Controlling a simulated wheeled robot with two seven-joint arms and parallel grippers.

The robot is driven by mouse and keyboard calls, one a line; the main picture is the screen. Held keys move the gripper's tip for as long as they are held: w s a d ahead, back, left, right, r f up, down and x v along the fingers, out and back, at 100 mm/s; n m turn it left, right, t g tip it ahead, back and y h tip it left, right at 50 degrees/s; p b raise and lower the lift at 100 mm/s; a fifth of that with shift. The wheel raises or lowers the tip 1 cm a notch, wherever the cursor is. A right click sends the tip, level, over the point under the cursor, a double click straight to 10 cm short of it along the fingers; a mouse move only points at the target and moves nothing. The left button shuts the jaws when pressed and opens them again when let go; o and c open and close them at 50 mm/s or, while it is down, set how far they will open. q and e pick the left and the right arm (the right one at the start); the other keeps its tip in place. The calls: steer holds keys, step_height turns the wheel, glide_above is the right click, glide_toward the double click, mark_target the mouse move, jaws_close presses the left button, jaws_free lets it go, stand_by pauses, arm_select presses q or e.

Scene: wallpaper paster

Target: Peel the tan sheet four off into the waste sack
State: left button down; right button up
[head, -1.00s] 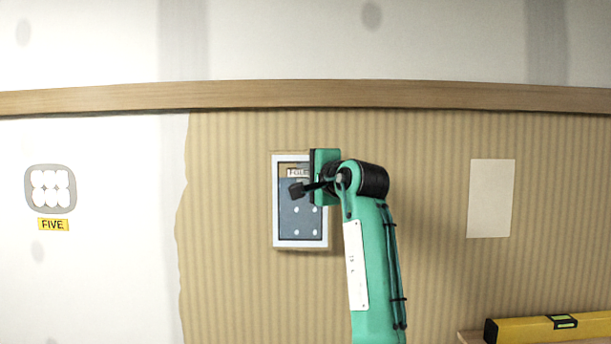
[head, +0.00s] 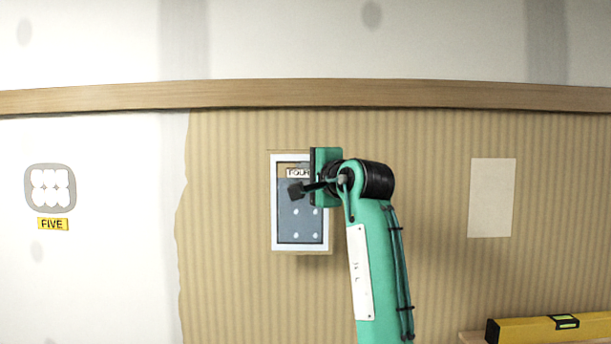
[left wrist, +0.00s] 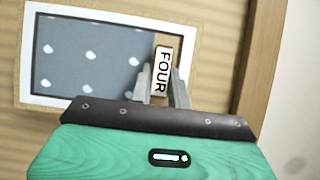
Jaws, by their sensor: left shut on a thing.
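Sheet four shows in the head view as an upright panel with a white frame (head: 275,215), a blue-grey dotted middle and a thin tan margin. Its FOUR label (head: 297,173) is at the top on a tan strip. In the left wrist view the FOUR label (left wrist: 160,70) lies between the grey fingers. My left gripper (head: 306,187) is at the upper part of the panel, shut on the sheet by the label; the exact grip is partly hidden by the green gripper body. The panel is still against the ribbed tan wall (head: 420,200). I see no waste sack.
A wooden rail (head: 300,94) runs across above. A pale blank sheet (head: 491,198) is on the wall at right, above a yellow level (head: 545,327) on a ledge. A grey rounded patch (head: 30,190) marked FIVE is on the white wall at left.

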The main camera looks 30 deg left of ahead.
arm_select(q)
steer(key=shift+s+d, duration=0.15)
steer(key=shift+s, duration=0.1)
steer(key=shift+s+d+b, duration=0.4)
steer(key=shift+s+d, duration=0.1)
steer(key=shift+s, duration=0.3)
steer(key=s+d, duration=0.1)
steer(key=s, duration=0.1)
steer(key=s+d+b, duration=0.1)
steer(key=s, duration=0.1)
steer(key=shift+s+d, duration=0.1)
steer(key=shift+d, duration=0.2)
stand_by(0.5)
